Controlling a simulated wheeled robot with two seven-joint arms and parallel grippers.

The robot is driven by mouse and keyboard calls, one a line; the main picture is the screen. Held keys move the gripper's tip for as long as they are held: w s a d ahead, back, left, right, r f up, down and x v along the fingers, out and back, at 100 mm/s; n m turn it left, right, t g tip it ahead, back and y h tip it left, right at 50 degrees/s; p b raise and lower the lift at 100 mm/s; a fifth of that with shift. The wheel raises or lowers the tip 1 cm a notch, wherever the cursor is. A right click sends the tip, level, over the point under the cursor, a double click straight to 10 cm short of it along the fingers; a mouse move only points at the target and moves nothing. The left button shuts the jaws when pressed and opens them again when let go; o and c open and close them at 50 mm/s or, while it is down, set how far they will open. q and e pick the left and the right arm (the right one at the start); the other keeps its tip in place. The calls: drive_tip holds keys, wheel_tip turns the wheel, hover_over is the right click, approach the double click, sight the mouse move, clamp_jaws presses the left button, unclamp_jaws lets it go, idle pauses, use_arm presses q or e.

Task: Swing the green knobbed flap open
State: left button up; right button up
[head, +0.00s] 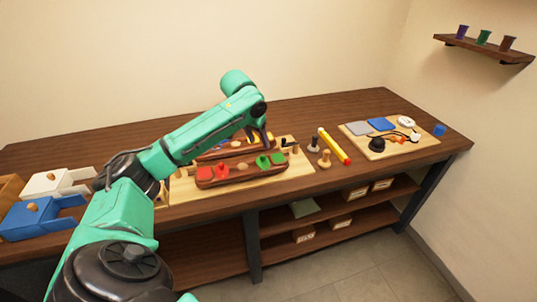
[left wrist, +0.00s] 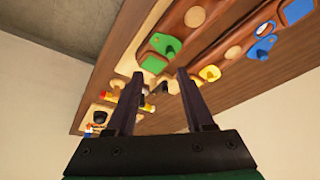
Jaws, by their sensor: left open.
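The green knobbed flap (head: 263,162) is at the right end of the front brown wooden block (head: 238,178) in the head view. A flat green piece (head: 278,158) lies right beside it. In the left wrist view the green flap (left wrist: 165,44) with its small knob shows just beyond the fingertips, with the green piece (left wrist: 153,65) next to it. My left gripper (head: 265,137) hangs above and behind the flap, apart from it. In the left wrist view its two fingers (left wrist: 159,78) are spread with nothing held. My right gripper is out of view.
A red knobbed flap (head: 222,173) is at the block's left end. A second block with blue (left wrist: 262,48) and yellow (left wrist: 209,73) parts lies behind. Blue drawers (head: 35,214) are far left.

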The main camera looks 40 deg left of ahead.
use_arm(q)
wheel_tip(320, 180, up, 3)
drive_tip(key=a, duration=0.2)
drive_tip(key=p, duration=0.3)
approach(262, 156)
drive_tip(key=shift+n, duration=0.4)
drive_tip(key=x, duration=0.7)
drive_tip(key=shift+w+f, duration=0.2)
drive_tip(key=shift+f, duration=0.1)
drive_tip(key=shift+w+f, duration=0.25)
drive_tip(key=shift+f, duration=0.25)
drive_tip(key=shift+a, duration=0.1)
clamp_jaws()
